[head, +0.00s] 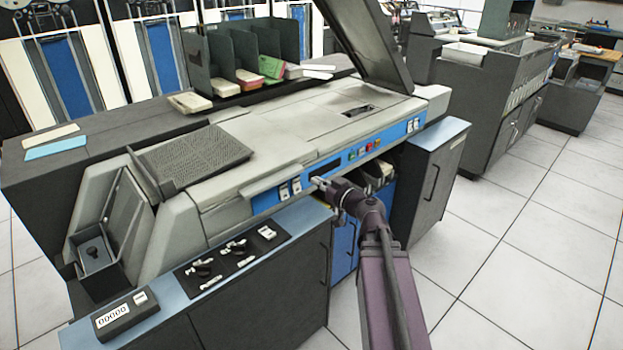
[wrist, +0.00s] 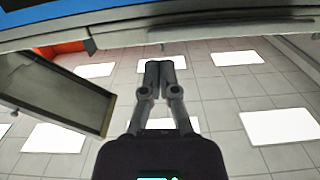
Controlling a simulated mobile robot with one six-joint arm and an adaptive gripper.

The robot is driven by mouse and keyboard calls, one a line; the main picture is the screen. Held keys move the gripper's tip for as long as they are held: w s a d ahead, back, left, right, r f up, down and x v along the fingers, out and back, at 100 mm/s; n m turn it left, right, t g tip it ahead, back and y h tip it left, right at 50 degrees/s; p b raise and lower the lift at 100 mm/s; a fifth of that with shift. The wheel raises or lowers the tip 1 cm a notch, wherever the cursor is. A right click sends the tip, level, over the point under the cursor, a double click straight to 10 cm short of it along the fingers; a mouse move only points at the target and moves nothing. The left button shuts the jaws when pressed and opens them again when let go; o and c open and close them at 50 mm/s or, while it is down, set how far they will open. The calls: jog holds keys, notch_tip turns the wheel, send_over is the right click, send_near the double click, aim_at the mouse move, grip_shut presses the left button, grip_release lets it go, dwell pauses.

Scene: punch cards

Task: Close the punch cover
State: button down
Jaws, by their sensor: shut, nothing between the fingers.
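The punch cover (head: 362,42) is a dark grey panel with a light edge. It stands raised and tilted at the right end of the punch machine (head: 290,130) in the head view. A framed dark panel at the left of the wrist view (wrist: 52,88) looks like this cover from below. My gripper (head: 316,182) is shut and empty. It is at the machine's blue front strip, below and left of the cover and apart from it. I cannot tell if it touches the strip. Its closed fingers show in the wrist view (wrist: 160,68) against ceiling tiles and lights.
Dark upright dividers with card stacks (head: 248,55) stand on the machine's back. A ribbed dark plate (head: 195,155) lies on its left part. A blue-topped cabinet (head: 430,165) stands to the right of my arm. Tiled floor (head: 500,250) is free at the right.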

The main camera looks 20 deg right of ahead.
jog(key=shift+s+d+f+b, duration=0.3)
jog(key=shift+s+f, duration=0.15)
jog(key=shift+s, duration=0.1)
dwell(0.4)
